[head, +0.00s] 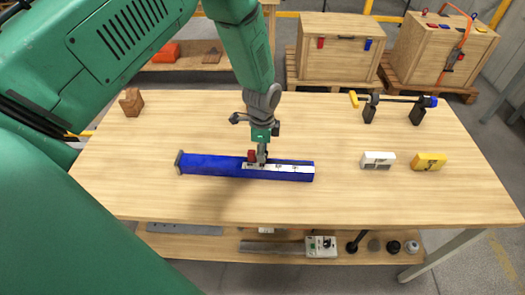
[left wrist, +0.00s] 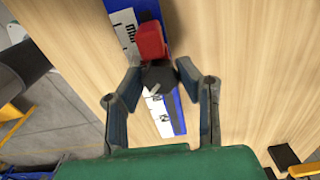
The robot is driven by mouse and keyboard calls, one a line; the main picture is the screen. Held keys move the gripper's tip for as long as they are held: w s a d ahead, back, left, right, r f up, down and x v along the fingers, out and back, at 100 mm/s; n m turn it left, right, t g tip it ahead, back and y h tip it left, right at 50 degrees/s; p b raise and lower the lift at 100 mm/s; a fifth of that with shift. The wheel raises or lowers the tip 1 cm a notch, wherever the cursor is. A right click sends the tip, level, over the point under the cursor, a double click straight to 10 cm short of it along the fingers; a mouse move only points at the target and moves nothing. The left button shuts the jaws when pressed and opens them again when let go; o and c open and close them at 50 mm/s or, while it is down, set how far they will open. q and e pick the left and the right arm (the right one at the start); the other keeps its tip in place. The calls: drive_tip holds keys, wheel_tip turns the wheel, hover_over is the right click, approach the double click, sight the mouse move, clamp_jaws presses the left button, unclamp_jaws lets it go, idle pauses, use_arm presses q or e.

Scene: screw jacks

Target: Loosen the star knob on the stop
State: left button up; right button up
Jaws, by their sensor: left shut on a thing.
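A blue rail (head: 215,165) with a white printed scale (head: 290,169) lies lengthwise on the wooden table. A small red stop (head: 252,156) sits on the rail near its middle; it also shows in the left wrist view (left wrist: 151,42). A dark star knob (left wrist: 159,76) is on the near side of the stop in the left wrist view. My left gripper (head: 262,158) reaches down from above, and its two fingers are shut on the knob, one on each side. The fingers hide part of the knob in the head view. My right gripper is in neither view.
A brown wooden block (head: 131,102) stands at the table's left. A white block (head: 378,160) and a yellow block (head: 429,162) lie to the right. Behind them a rod with a blue end (head: 430,101) rests on black supports. The table's front is clear.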

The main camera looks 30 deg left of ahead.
use_arm(q)
drive_tip(key=shift+w+r+n, duration=0.1)
drive_tip(key=shift+n, duration=3.1)
drive_tip(key=o, duration=1.1)
drive_tip(key=shift+o, duration=0.2)
wheel_tip(320, 180, up, 12)
